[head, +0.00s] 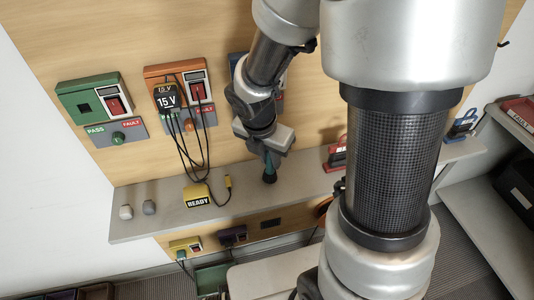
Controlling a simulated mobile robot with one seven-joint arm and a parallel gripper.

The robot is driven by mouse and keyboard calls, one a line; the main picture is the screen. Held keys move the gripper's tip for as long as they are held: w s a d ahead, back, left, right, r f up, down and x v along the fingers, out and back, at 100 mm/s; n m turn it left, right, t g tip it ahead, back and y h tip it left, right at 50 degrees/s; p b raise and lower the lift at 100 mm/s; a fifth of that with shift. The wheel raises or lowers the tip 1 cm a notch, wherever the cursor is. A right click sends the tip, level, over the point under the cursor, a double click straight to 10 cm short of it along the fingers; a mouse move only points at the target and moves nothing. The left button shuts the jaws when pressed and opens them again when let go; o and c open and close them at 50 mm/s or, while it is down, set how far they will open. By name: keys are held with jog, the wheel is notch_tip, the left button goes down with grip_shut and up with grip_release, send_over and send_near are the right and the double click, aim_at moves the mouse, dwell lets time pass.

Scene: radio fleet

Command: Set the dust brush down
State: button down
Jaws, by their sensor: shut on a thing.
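The upper part of the brush is hidden by the gripper.
A yellow READY block (197,195) and two small grey knobs (126,212) sit left on the shelf. Black cables hang from the 15 V plug (167,100) on the orange unit (186,68). A green unit (92,98) is further left. My arm hides much of the right.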

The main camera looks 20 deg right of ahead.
jog(key=shift+f, duration=1.15)
jog(key=shift+b, duration=0.3)
jog(key=shift+f, duration=0.25)
jog(key=c, duration=1.6)
grip_release()
jog(key=shift+r, duration=0.1)
